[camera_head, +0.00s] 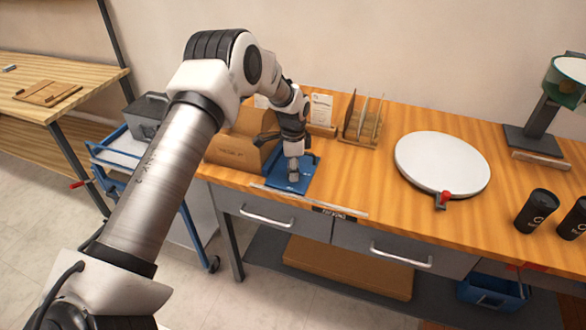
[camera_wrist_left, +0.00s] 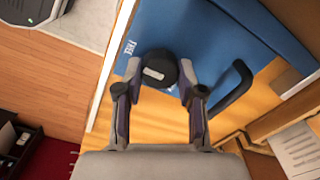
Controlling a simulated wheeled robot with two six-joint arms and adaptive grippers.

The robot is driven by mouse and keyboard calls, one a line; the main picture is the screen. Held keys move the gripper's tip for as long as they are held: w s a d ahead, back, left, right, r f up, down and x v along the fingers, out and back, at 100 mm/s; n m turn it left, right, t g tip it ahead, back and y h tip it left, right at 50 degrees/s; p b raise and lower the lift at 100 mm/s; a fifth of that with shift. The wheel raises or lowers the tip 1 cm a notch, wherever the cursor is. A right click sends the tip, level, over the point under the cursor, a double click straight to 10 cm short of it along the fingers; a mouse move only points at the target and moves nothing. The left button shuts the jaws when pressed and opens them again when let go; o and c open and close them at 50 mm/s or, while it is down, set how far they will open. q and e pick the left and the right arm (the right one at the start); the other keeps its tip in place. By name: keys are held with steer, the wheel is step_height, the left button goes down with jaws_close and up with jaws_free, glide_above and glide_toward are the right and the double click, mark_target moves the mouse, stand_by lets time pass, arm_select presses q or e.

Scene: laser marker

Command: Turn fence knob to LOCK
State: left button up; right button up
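The fence knob (camera_wrist_left: 158,68) is a round black knob with a pale mark, seen in the left wrist view on the blue fence plate (camera_wrist_left: 215,28). White lettering, partly covered and reading like "FRE", stands beside the knob. My left gripper (camera_wrist_left: 160,72) has one fingertip on each side of the knob, and both appear to touch it. In the head view my left gripper (camera_head: 292,178) points down at the blue plate (camera_head: 302,186) and hides the knob. A LOCK label is not visible. My right gripper is not in view.
A brown box (camera_head: 238,150) stands left of the blue plate, and an upright rack (camera_head: 360,128) is behind it. A black handle (camera_wrist_left: 236,84) is close to the right finger. A white round turntable (camera_head: 442,163) and black cups (camera_head: 537,211) stand to the right.

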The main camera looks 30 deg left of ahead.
arm_select(q)
steer(key=shift+n, duration=0.4)
steer(key=n+p, duration=0.1)
steer(key=n, duration=0.4)
steer(key=shift+s+f+n, duration=0.1)
steer(key=shift+n, duration=0.2)
steer(key=n+p, duration=0.1)
steer(key=n, duration=0.4)
steer(key=n+p, duration=0.1)
steer(key=n, duration=0.5)
steer(key=shift+n, duration=0.3)
steer(key=n+p, duration=0.1)
steer(key=n, duration=0.5)
steer(key=o, duration=0.9)
steer(key=shift+o, duration=1.3)
steer(key=shift+a+f, duration=0.1)
